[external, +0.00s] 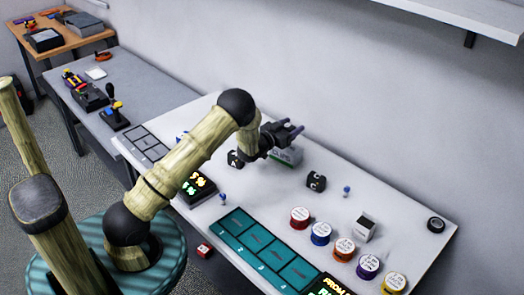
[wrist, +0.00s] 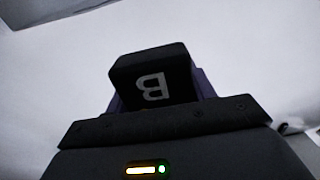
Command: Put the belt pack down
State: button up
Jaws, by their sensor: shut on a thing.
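A black belt pack marked B (wrist: 152,77) fills the space between my fingers in the wrist view, its letter upside down. My gripper (external: 293,130) is shut on it, raised above the white table (external: 190,125) near the wall. In the external view I cannot make the held pack out clearly from the dark gripper. A black pack marked A (external: 235,158) stands on the table left of my gripper. Another marked C (external: 316,182) stands to the right and nearer the camera.
A grey box labelled CLIPS (external: 291,155) is below my gripper. A teal mat (external: 236,220) with numbered spaces lies at the front. Several coloured spools (external: 300,217), a small white-and-dark box (external: 365,228) and a black roll (external: 436,225) stand to the right.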

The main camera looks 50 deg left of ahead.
jog(key=shift+f, duration=1.7)
jog(key=shift+f, duration=0.25)
jog(key=o, duration=1.2)
jog(key=shift+r, duration=0.1)
jog(key=shift+c, duration=0.2)
jog(key=shift+r, duration=0.15)
jog(key=s+b, duration=0.2)
jog(key=s, duration=1)
jog(key=shift+b, duration=0.3)
